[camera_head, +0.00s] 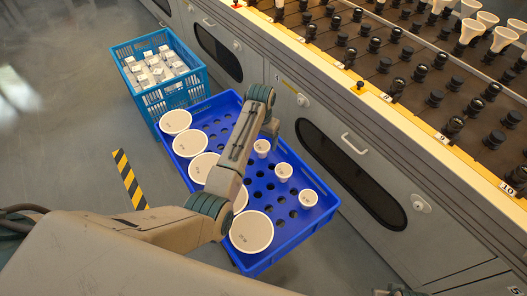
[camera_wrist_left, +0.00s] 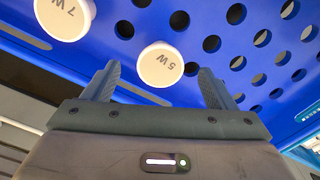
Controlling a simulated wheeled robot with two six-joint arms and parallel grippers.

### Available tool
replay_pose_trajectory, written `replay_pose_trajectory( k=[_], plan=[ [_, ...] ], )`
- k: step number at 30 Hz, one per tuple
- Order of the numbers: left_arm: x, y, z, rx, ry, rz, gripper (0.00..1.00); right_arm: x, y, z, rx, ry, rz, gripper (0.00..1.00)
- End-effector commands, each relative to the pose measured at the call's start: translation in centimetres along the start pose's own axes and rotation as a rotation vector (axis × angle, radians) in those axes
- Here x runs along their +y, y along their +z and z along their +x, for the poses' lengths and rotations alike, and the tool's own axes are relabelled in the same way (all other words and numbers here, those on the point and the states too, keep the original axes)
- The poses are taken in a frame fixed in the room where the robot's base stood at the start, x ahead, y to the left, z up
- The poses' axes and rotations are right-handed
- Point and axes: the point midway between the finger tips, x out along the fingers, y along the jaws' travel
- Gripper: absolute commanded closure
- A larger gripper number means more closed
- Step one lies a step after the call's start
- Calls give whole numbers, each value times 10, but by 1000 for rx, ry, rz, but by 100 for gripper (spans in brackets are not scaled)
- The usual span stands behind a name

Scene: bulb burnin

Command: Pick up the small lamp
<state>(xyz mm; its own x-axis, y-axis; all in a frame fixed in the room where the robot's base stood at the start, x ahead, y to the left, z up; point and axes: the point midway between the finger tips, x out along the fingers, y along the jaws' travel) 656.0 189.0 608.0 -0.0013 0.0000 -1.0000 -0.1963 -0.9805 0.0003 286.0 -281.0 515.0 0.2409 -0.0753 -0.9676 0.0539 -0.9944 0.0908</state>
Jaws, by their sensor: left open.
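Several white round-topped lamps stand in the holes of a blue tray (camera_head: 283,255). Three small ones form a row along its right side: a far one (camera_head: 262,147), a middle one (camera_head: 283,171) and a near one (camera_head: 308,197). My left gripper (camera_head: 270,128) is over the tray by the far small lamp, partly hidden by its own arm. In the left wrist view, the open fingers (camera_wrist_left: 158,85) have a small lamp marked 5 W (camera_wrist_left: 161,65) in the gap's line, apart from both. A lamp marked 7 W (camera_wrist_left: 65,17) is left of it. My right gripper is not seen.
Large white lamps (camera_head: 251,231) line the tray's left side, partly behind my left arm. A lighter blue crate (camera_head: 163,107) of boxed items stands behind the tray. A grey cabinet (camera_head: 385,140) with rows of sockets borders the right. Open floor lies left.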

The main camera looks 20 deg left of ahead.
Motion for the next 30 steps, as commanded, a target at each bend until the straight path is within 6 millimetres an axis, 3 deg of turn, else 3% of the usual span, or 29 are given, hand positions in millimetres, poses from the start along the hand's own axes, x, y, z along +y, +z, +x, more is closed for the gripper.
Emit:
replay_pose_trajectory(
  k=[10, 16, 26, 30],
  plan=[
    [-1, -2, 36, -1, 0, -1, 21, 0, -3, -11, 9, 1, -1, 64],
    [-1, -4, 66, -2, 0, -1, 21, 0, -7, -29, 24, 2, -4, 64],
    [-1, -5, 72, 1, 0, -1, 21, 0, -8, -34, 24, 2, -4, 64],
    [-1, -5, 72, 1, 0, -1, 47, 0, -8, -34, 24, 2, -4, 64]
  ],
)
